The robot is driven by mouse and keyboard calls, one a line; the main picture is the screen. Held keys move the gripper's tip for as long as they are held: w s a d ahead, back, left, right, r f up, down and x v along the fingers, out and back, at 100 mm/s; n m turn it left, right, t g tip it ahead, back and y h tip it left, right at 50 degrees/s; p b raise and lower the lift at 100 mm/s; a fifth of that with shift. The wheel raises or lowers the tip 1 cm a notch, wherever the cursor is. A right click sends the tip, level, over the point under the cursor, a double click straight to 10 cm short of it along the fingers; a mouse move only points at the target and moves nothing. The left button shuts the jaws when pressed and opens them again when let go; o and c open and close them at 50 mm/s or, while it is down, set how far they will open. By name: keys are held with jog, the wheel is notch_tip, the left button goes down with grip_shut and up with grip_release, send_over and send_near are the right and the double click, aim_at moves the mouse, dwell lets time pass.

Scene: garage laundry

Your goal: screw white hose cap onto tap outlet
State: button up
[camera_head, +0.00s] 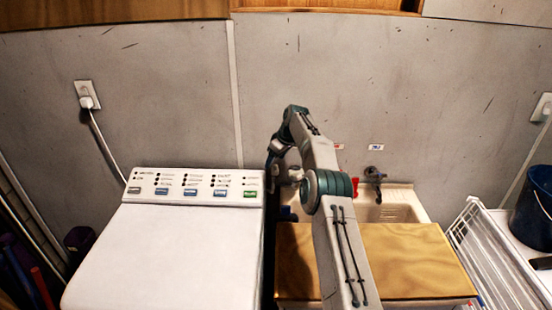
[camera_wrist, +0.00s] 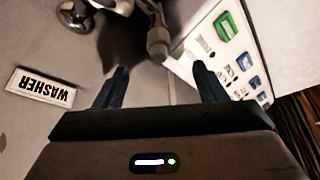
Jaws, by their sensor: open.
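My gripper (camera_wrist: 159,68) is open in the wrist view, its two dark fingers apart with nothing between the tips. Just beyond the gap is a pale grey-beige cylindrical end piece (camera_wrist: 158,42) at the end of a metal tap body (camera_wrist: 118,6). I cannot tell whether this piece is the bare outlet or the white hose cap on it. The round tap handle (camera_wrist: 76,15) is to its left. In the head view my arm reaches down by the wall beside the washer and hides most of this tap; its fingertips are not clear there.
The washer's button panel (camera_head: 195,186) is close to the right finger in the wrist view. A "WASHER" label (camera_wrist: 42,88) is on the wall. A sink (camera_head: 400,205) with another tap (camera_head: 374,173) and a wooden board (camera_head: 420,262) lies right of the washer.

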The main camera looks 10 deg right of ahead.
jog(key=shift+d+f+b, duration=0.1)
jog(key=shift+f+b, duration=0.85)
jog(key=shift+f, duration=1)
grip_shut()
jog(key=shift+d+r, duration=0.1)
jog(key=shift+d, duration=0.05)
dwell(0.9)
jog(key=shift+f+m+b, duration=0.2)
jog(key=shift+m+b, duration=0.4)
jog(key=shift+b, duration=0.45)
jog(key=m+b, duration=0.1)
jog(key=m+t+h+b, duration=0.1)
jog(key=m, duration=0.1)
jog(key=shift+r+m+h, duration=0.2)
jog(key=shift+m+h, duration=0.1)
jog(key=shift+r+m, duration=0.1)
jog(key=shift+m, duration=0.4)
